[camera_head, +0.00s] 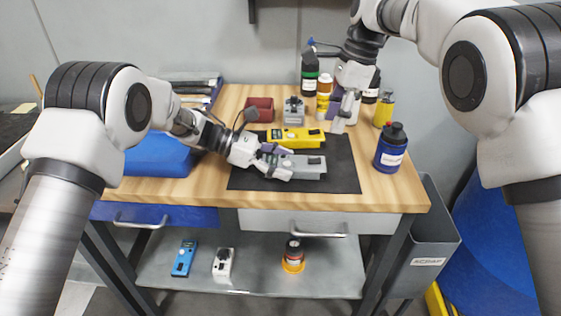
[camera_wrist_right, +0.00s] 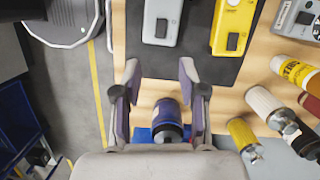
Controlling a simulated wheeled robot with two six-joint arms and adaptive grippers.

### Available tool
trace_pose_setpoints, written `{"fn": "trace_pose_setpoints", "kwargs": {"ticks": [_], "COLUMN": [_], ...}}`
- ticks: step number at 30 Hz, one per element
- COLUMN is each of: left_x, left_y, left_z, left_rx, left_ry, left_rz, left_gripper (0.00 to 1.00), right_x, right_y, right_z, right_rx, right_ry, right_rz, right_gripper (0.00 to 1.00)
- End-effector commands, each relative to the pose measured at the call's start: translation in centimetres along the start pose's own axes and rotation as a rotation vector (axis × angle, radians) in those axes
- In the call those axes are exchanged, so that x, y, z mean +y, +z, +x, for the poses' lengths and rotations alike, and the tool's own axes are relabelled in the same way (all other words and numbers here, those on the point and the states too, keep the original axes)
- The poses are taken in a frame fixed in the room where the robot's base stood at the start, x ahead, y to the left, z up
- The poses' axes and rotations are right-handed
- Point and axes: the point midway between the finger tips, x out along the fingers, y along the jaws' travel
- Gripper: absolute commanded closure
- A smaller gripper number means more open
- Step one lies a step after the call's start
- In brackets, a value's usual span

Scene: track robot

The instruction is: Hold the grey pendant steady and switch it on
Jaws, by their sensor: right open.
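The grey pendant (camera_head: 309,167) lies flat on the black mat (camera_head: 345,172). My left gripper (camera_head: 279,162) has one finger on each long side of the pendant's left end and appears closed on it. The pendant's other end sticks out to the right, with a dark button on top. The end of the pendant also shows at the top of the right wrist view (camera_wrist_right: 162,12), with its black button. My right gripper (camera_head: 343,114) is open and empty, above the table's right part, behind and right of the pendant. Its spread fingers show in the right wrist view (camera_wrist_right: 160,82).
A yellow pendant (camera_head: 297,138) lies just behind the grey one. A grey box device (camera_head: 294,111) and a red holder (camera_head: 260,109) stand farther back. A blue bottle (camera_head: 391,150) stands at the right edge; several bottles, including a yellow one (camera_head: 384,109), stand behind.

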Motion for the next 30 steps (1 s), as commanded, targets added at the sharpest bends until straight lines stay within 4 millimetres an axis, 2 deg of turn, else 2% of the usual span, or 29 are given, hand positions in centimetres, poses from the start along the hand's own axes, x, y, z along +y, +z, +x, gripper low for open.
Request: {"fn": "trace_pose_setpoints", "kwargs": {"ticks": [1, 3, 5, 6, 10, 13, 14, 16, 20, 30], "left_x": [0.0, 0.0, 0.0, 0.0, 0.0, 0.0, 0.0, 0.0, 0.0, 0.0], "left_y": [0.0, 0.0, 0.0, 0.0, 0.0, 0.0, 0.0, 0.0, -0.1, -0.1], "left_z": [0.0, 0.0, 0.0, 0.0, 0.0, 0.0, 0.0, 0.0, 0.0, 0.0], "left_rx": [0.000, 0.000, 0.000, 0.000, 0.000, 0.000, 0.000, 0.001, 0.001, 0.001], "left_ry": [0.000, 0.000, 0.000, 0.000, 0.000, 0.000, -0.001, -0.001, -0.001, -0.001], "left_rz": [0.000, 0.000, 0.000, 0.000, 0.000, 0.000, 0.000, 0.000, -0.001, -0.001], "left_gripper": [0.64, 0.87, 0.87, 0.51, 0.96, 0.96, 0.96, 0.96, 0.96, 0.96], "right_x": [0.0, 0.0, 0.0, 0.0, 0.0, 0.0, 0.0, 0.0, -0.4, -0.9], "right_y": [0.0, 0.0, 0.0, 0.0, 0.0, 0.0, 0.0, 0.0, 0.0, -0.1], "right_z": [0.0, 0.0, 0.0, 0.0, 0.0, 0.0, 0.0, 0.0, 0.1, 1.4], "right_rx": [0.000, 0.000, 0.000, 0.000, 0.000, 0.000, 0.000, 0.000, 0.004, 0.049], "right_ry": [0.000, 0.000, 0.000, 0.000, 0.000, 0.000, 0.000, -0.002, -0.017, -0.043], "right_rz": [0.000, 0.000, 0.000, 0.000, 0.000, -0.016, -0.032, -0.105, -0.384, -1.440], "right_gripper": [0.58, 0.58, 0.58, 0.58, 0.58, 0.94, 1.00, 1.00, 1.00, 1.00]}}
